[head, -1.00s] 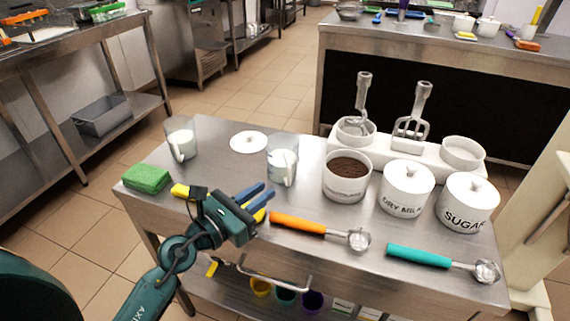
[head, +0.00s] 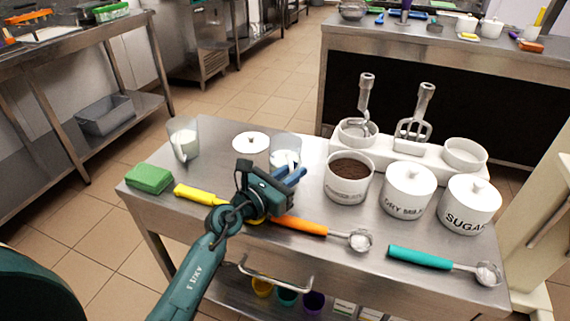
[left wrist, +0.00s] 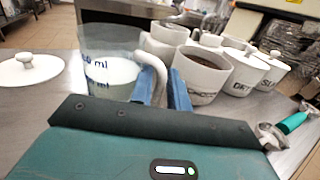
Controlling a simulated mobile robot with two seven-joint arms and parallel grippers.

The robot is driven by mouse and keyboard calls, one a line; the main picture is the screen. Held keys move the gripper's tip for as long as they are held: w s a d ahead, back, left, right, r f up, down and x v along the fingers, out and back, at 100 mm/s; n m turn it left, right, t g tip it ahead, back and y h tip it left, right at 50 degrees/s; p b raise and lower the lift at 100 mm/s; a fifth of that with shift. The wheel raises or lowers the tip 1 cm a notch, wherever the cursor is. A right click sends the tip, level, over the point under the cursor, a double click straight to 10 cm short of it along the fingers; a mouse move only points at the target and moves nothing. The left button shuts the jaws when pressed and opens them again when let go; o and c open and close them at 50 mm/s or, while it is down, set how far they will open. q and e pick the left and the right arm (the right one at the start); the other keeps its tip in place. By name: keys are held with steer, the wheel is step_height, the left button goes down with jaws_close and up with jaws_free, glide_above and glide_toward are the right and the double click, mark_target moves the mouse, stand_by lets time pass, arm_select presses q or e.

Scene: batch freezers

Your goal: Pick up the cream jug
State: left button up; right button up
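Two clear jugs with white liquid stand on the steel table. One jug (head: 184,142) is at the back left; the other (head: 286,146) is nearer the middle. I cannot tell from the pictures which holds cream. My left gripper (head: 291,176) is just in front of the middle jug. In the left wrist view this jug (left wrist: 108,70) is large and upright, with blue volume marks and a pale curved handle (left wrist: 154,66). The blue fingers (left wrist: 163,88) are apart, with the handle's lower part at the gap between them. I cannot tell whether they touch it. My right gripper is out of view.
A white lid (head: 250,140) lies behind the gripper. An open brown-filled canister (head: 347,187) stands to the right, beside the dry milk (head: 406,198) and sugar (head: 470,212) canisters. Yellow (head: 200,195), orange (head: 300,226) and teal (head: 420,257) scoops lie in front. A green sponge (head: 149,178) is left.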

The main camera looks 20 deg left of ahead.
arm_select(q)
jaws_close()
steer(key=shift+r, duration=0.2)
stand_by(0.3)
